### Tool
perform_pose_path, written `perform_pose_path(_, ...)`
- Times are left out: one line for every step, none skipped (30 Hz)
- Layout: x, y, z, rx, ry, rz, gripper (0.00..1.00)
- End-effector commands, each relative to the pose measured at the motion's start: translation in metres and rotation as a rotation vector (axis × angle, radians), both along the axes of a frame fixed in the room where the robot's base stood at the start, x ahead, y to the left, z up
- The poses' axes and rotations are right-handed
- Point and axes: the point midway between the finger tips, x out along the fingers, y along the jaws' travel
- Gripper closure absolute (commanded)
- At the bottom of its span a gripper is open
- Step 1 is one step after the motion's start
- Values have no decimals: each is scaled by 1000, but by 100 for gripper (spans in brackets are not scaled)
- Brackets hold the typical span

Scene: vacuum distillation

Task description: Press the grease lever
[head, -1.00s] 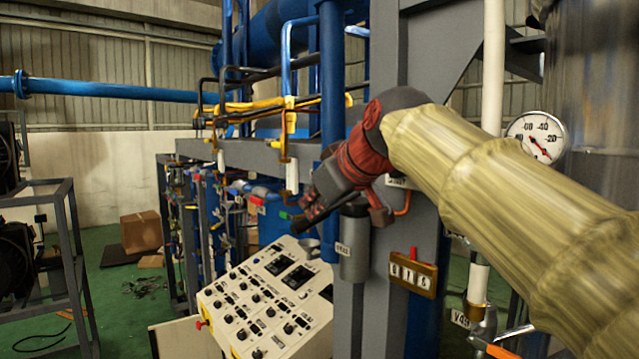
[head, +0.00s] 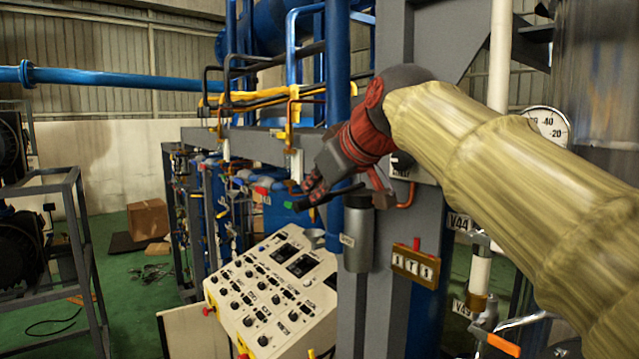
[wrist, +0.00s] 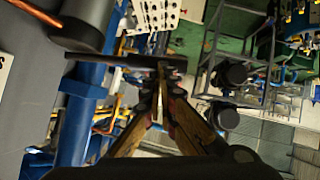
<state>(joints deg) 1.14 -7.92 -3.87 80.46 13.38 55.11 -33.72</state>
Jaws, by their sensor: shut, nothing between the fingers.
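The grease lever (head: 343,194) is a thin dark bar. It sticks out to the left from the top of a grey cylinder (head: 358,243) on the grey column. In the wrist view the lever (wrist: 110,60) runs across the upper part, left of the fingertips, with the grey cylinder (wrist: 88,22) at upper left. My gripper (head: 308,190) is shut and empty, at the lever's free left end. In the wrist view its fingertips (wrist: 162,72) meet in a point that overlaps the lever's end. I cannot tell whether they touch it. The gripper hides part of the lever in the head view.
A blue pipe (head: 337,90) stands close behind my gripper. The grey column (head: 386,290) carries a small brown counter box (head: 415,265). A white control panel (head: 275,292) stands below left.

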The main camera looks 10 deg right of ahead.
Motion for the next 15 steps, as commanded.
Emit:
perform_pose_path(-1, 2, 15, 0, -1, 1, 100)
perform_pose_path(-2, 2, 20, -1, -3, 1, 100)
perform_pose_path(-13, -1, 21, -1, -6, -1, 100)
perform_pose_path(-19, -2, 23, -1, -7, -2, 100)
perform_pose_path(-24, -3, 26, -1, -5, -2, 100)
perform_pose_path(-32, -5, 30, -1, -6, -3, 100)
perform_pose_path(-38, -6, 34, -1, -4, -2, 100)
perform_pose_path(-43, -7, 37, -1, -6, -3, 100)
perform_pose_path(-50, -8, 41, -1, -4, -2, 100)
perform_pose_path(-54, -9, 44, -1, -4, -2, 100)
perform_pose_path(-58, -9, 47, -1, -4, -2, 100)
perform_pose_path(-64, -11, 50, -1, -3, -3, 100)
perform_pose_path(-67, -11, 53, -1, -5, -3, 100)
perform_pose_path(-71, -12, 55, -1, -4, -3, 100)
perform_pose_path(-75, -13, 57, -1, -3, -3, 100)
